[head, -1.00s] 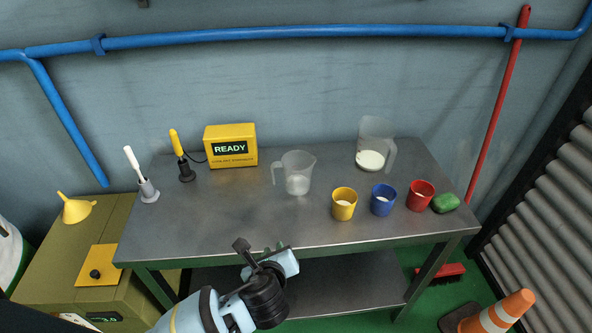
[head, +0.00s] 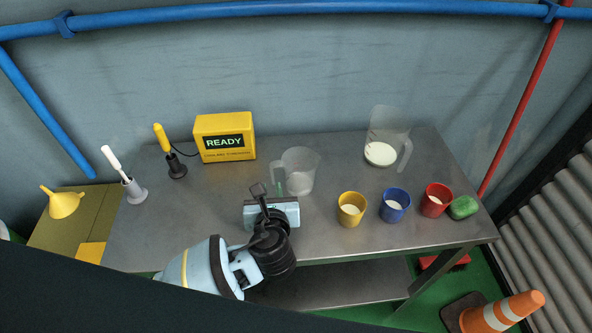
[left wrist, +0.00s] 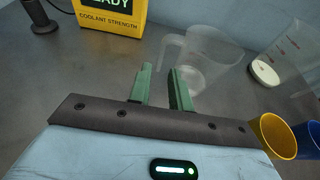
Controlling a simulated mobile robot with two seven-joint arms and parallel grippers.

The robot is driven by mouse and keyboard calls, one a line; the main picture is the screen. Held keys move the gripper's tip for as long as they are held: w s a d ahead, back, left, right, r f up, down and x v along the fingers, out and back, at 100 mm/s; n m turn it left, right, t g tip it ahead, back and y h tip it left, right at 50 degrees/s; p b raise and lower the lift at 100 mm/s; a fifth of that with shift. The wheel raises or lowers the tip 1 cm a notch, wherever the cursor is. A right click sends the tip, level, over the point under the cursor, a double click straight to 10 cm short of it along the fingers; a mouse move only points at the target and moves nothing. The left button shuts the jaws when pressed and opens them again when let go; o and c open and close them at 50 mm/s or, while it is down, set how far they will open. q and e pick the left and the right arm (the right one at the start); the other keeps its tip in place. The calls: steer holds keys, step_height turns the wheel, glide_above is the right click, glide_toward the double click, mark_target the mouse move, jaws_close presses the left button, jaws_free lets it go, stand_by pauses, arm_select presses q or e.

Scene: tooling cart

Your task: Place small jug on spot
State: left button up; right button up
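The small jug (head: 299,172) is clear and stands upright on the metal table, its handle towards the left. In the left wrist view the small jug (left wrist: 206,60) is just ahead, with its handle in front of the gap between my fingers. My left gripper (head: 278,188) is open, its green fingers at the handle side of the jug. In the left wrist view the left gripper (left wrist: 164,80) has a clear gap and holds nothing. I cannot make out a marked spot on the table. My right gripper is not in view.
A larger jug (head: 388,137) with white liquid stands at the back right. A yellow box (head: 224,138) stands at the back left. The table's left front is clear.

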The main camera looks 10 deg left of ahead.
mark_target(272, 175)
arm_select(q)
steer(key=shift+b+x, duration=0.45)
steer(key=shift+x, duration=3.35)
steer(key=shift+d, duration=0.1)
jaws_close()
